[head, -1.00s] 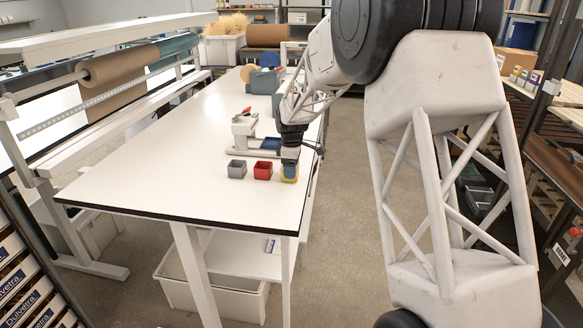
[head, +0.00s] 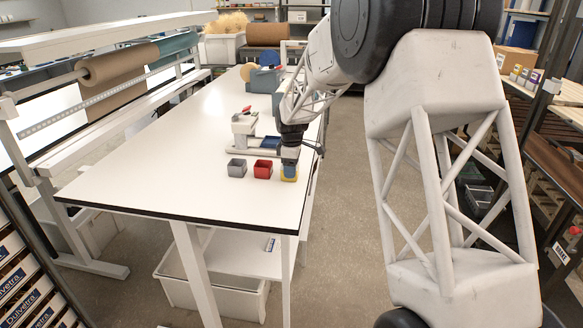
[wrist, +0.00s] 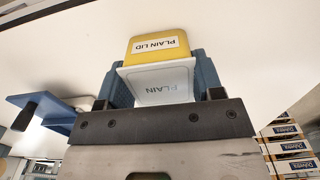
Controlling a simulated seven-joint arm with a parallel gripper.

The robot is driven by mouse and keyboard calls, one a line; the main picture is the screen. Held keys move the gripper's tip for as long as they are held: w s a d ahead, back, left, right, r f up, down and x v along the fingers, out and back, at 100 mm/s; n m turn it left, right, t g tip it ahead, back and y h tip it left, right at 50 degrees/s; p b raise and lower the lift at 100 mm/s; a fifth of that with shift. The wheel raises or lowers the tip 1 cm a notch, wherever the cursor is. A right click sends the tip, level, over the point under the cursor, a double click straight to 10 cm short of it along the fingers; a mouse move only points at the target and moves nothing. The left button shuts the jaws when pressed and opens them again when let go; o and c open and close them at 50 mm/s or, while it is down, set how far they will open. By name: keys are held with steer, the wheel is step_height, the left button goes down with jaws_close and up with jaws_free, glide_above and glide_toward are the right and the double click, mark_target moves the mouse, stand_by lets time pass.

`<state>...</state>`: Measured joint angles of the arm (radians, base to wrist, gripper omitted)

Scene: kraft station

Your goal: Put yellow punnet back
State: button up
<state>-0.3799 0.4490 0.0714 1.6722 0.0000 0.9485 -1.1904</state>
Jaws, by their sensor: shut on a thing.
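The yellow punnet (head: 289,174) stands on the white table near its right edge, under my gripper (head: 290,165). In the wrist view the punnet (wrist: 155,29) shows a yellow side with a label reading "PLAIN LID". A pale lid (wrist: 157,85) marked "PLAIN" lies against it, on the side toward my gripper. My blue fingers are shut on the punnet, one on either side. The punnet's underside is hidden, so I cannot tell whether it touches the table.
A red punnet (head: 263,168) and a grey punnet (head: 237,168) stand in a row just left of the yellow one. The front and left of the table (head: 160,180) are clear.

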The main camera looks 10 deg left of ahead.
steer(key=o, duration=1.1)
steer(key=shift+c, duration=0.2)
step_height(320, 180, up, 8)
stand_by(1.0)
stand_by(0.3)
